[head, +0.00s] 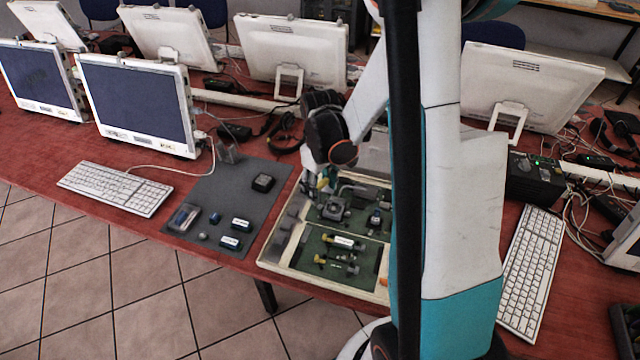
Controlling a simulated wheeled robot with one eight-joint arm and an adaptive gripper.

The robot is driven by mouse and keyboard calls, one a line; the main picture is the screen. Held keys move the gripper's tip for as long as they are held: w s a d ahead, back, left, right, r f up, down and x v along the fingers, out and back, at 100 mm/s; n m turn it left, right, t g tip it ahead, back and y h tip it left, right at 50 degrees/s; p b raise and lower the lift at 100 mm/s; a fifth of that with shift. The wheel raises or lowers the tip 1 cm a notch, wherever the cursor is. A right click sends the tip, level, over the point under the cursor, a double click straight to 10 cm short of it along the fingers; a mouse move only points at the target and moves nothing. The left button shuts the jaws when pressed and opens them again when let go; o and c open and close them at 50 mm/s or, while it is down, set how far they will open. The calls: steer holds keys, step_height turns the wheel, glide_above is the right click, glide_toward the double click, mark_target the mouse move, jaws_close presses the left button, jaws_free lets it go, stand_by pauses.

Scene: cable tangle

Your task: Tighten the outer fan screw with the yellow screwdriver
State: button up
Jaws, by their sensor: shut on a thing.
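My gripper (322,186) is at the end of my arm, above the back left part of the open case (283,267) on the red table. It is shut on the yellow screwdriver (323,183), of which only a small yellow patch shows between the fingers. A dark square fan (333,207) sits on the green board just below and slightly right of the gripper. The fan's screws are too small to make out, and I cannot tell whether the screwdriver tip touches one.
A grey mat (220,190) with several small boxes lies to the left. Monitors (138,103) and keyboards (115,189) stand around. My arm hides the case's right side.

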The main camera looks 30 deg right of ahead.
steer(key=shift+f+b, duration=0.3)
steer(key=shift+f, duration=0.35)
steer(key=shift+f+b, duration=0.45)
steer(key=shift+b, duration=0.15)
stand_by(0.8)
stand_by(0.4)
steer(key=m+b, duration=0.1)
steer(key=m, duration=0.5)
